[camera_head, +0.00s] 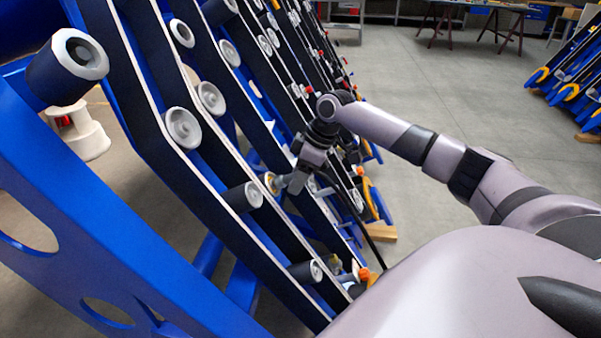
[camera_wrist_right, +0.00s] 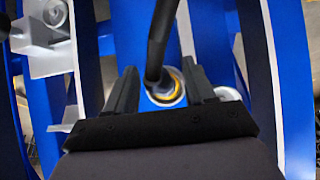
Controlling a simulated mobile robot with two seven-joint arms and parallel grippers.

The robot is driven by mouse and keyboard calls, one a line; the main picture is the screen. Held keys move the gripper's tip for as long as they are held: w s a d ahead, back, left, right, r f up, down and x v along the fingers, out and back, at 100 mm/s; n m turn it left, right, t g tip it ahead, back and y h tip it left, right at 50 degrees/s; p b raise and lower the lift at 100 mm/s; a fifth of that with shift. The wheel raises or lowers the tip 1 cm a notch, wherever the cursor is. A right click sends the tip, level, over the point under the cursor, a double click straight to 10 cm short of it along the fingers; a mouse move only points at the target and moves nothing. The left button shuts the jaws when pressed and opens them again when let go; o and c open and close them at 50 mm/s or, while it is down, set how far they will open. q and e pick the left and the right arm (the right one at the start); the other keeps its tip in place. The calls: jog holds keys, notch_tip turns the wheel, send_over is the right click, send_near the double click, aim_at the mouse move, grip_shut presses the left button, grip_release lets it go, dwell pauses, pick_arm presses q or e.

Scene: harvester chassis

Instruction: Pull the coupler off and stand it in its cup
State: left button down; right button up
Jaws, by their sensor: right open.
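My right gripper (camera_head: 283,184) reaches in from the right to the chassis side, with its fingers toward a round fitting with a yellow-orange ring (camera_head: 270,183). In the right wrist view the gripper (camera_wrist_right: 160,82) is open, one finger on each side of the fitting (camera_wrist_right: 168,88). A black hose or rod (camera_wrist_right: 158,45) runs down to this fitting between the fingers; the coupler seems to be at its lower end. I cannot tell whether the fingers touch it. The coupler's cup cannot be made out. My left gripper is not in view.
Blue chassis beams (camera_head: 120,265) and dark rails with several grey rollers (camera_head: 184,128) fill the left. A white spool-like part (camera_head: 85,135) stands behind them. A thin black hose (camera_head: 365,228) hangs below my right wrist. The grey floor (camera_head: 455,85) is open at the right.

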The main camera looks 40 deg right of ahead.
grip_shut()
jog(key=shift+s+d+r+p, duration=0.8)
jog(key=shift+s+p, duration=0.15)
jog(key=shift+p, duration=0.35)
jog(key=shift+s+d+r+p, duration=0.15)
jog(key=shift+s+d+p, duration=0.05)
jog(key=shift+s+p, duration=0.1)
